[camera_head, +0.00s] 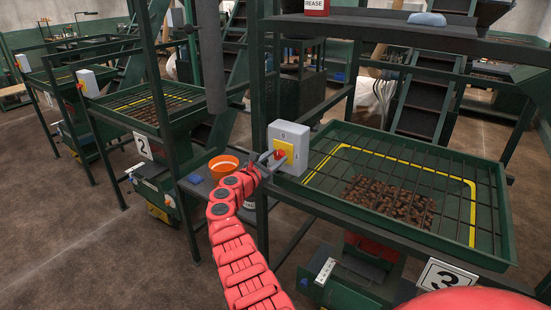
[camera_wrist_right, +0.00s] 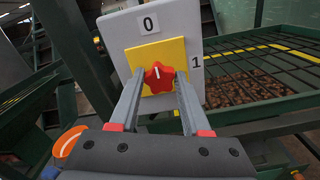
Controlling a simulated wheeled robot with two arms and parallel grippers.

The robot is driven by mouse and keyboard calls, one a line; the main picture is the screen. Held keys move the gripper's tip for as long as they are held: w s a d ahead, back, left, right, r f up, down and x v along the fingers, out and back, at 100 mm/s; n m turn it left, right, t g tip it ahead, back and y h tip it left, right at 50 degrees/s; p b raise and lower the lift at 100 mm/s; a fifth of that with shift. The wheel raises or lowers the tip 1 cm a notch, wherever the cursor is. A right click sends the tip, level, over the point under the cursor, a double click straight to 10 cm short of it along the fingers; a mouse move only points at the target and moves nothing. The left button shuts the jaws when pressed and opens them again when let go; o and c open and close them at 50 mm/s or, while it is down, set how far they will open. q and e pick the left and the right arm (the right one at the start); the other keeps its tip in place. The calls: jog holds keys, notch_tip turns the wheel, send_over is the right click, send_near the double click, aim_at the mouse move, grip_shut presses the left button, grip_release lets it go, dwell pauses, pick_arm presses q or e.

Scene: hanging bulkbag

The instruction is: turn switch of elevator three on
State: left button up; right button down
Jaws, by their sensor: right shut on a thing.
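The switch of elevator three is a grey box (camera_head: 292,132) on the green post beside the tray marked 3. Its yellow plate (camera_wrist_right: 135,58) carries a red star-shaped knob (camera_wrist_right: 158,78). The box reads 0 at the top and 1 at the right. A white mark on the knob points up, roughly toward the 0. My right gripper (camera_head: 273,158) is at the knob, with one finger on either side; in the wrist view the fingers (camera_wrist_right: 159,84) are shut on it. My left gripper is not in view.
The elevator three tray (camera_head: 336,211) with a bar grid and brown lumps (camera_head: 390,200) lies right of the switch. A 3 sign (camera_head: 446,276) is on its front. An orange bowl (camera_head: 223,164) stands left of the post. The elevator two tray (camera_head: 150,103) is farther left.

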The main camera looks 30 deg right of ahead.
jog(key=shift+f+m+b, duration=0.15)
jog(key=shift+m+b, duration=0.45)
jog(key=shift+b, duration=0.3)
jog(key=m+b, duration=0.4)
jog(key=b, duration=0.1)
jog(key=m+b, duration=0.4)
jog(key=b, duration=0.2)
jog(key=m+b, duration=0.5)
jog(key=b, duration=0.1)
jog(key=shift+s+f, duration=0.15)
jog(key=shift+f, duration=0.2)
jog(key=shift+m+b, duration=0.95)
jog(key=shift+m, duration=0.15)
jog(key=shift+r+m+b, duration=0.15)
jog(key=shift+m+b, duration=0.35)
jog(key=shift+m, duration=0.2)
jog(key=shift+c, duration=1.8)
grip_release()
jog(key=shift+r, duration=0.1)
